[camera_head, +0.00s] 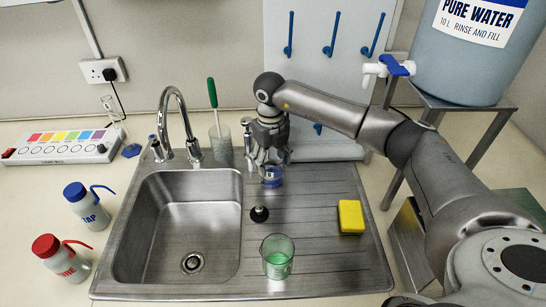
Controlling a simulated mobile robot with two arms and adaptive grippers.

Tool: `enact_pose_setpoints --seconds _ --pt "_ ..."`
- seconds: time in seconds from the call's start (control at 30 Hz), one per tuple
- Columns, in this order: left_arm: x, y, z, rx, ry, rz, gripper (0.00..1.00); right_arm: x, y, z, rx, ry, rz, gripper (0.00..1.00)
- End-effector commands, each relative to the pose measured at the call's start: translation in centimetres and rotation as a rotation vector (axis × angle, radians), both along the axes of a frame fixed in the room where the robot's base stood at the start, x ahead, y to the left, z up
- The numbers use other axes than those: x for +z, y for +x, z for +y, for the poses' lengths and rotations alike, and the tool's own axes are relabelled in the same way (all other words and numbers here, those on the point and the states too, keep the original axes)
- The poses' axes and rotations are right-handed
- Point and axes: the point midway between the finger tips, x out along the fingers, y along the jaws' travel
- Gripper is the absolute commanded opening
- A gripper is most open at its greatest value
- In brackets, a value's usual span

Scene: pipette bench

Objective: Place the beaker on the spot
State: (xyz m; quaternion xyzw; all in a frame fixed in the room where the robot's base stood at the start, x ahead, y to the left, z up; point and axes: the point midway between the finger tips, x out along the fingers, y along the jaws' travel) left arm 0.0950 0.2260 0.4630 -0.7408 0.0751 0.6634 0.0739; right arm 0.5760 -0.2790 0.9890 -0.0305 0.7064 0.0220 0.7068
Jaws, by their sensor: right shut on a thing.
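My right gripper (269,163) reaches over the back of the draining board, pointing down. I cannot make out a marked spot for certain. My left gripper is not in view.
A black stopper (259,214) and a yellow sponge (350,217) lie on the draining board (315,222). The sink (190,215) and tap (178,105) are left. A brush stands in a glass (221,150) behind. Wash bottles (85,205) stand far left; a water tank (465,60) is right.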

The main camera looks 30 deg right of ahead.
Motion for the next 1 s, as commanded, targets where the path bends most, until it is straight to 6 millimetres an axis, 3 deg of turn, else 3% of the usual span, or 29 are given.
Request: enact_pose_setpoints --seconds 0.23,0.27,0.43,0.77,0.9,1.0 --pt "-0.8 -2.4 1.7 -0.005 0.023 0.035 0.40 -0.7 0.0 0.0 0.001 0.001 -0.001 0.31" --pt "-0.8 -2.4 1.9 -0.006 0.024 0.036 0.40 -0.7 0.0 0.0 0.001 0.001 -0.001 0.61" --pt "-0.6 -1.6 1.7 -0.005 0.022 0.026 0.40 -0.6 0.0 0.0 0.000 0.001 -0.001 0.82" --pt "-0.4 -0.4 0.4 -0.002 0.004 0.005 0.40 -0.4 0.0 0.0 0.001 0.001 -0.002 0.82" --pt "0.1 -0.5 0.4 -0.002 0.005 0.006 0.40 0.5 0.1 0.0 0.001 0.002 -0.004 0.82" --pt "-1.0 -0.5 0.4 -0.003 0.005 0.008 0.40 2.0 0.2 0.1 0.000 0.003 -0.008 0.82"
